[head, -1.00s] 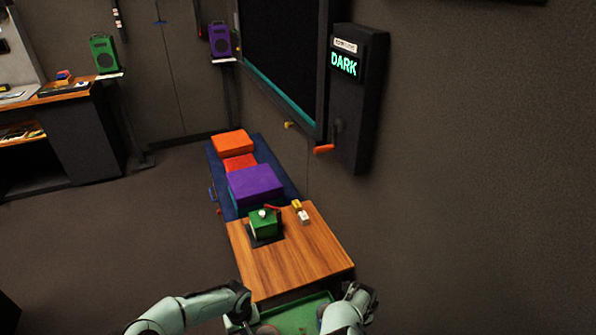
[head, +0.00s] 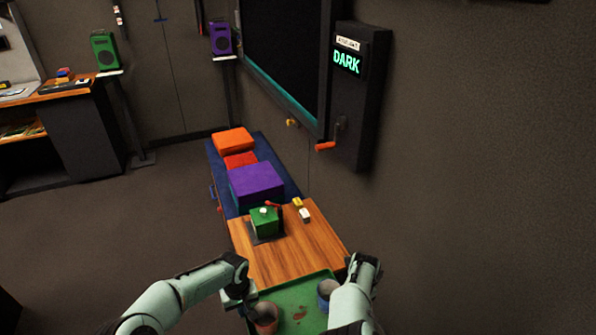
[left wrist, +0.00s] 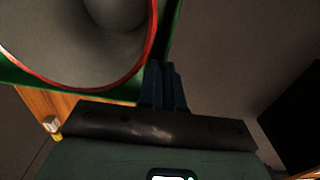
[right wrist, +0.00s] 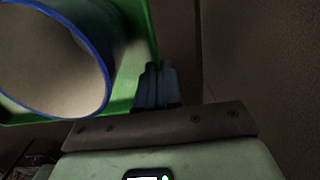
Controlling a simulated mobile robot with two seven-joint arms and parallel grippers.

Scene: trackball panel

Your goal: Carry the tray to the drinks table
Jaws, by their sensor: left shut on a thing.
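The green tray (head: 296,296) is at the bottom of the head view, in front of the near edge of a wooden-topped table (head: 290,262). It bears a red-rimmed cup (head: 265,318) on the left and a blue-rimmed cup (head: 327,290) on the right, with a reddish-brown patch between them. My left gripper (left wrist: 163,85) is shut on the tray's left edge, beside the red-rimmed cup (left wrist: 75,45). My right gripper (right wrist: 155,85) has its fingers together at the tray's right edge, beside the blue-rimmed cup (right wrist: 50,60); my arm hides it in the head view.
On the wooden top stand a green box with a red lever (head: 265,222) and small yellow and white blocks (head: 303,212). Behind are a purple block (head: 256,185) and orange blocks (head: 234,141). A wall panel (head: 348,95) reads DARK. Open floor lies left.

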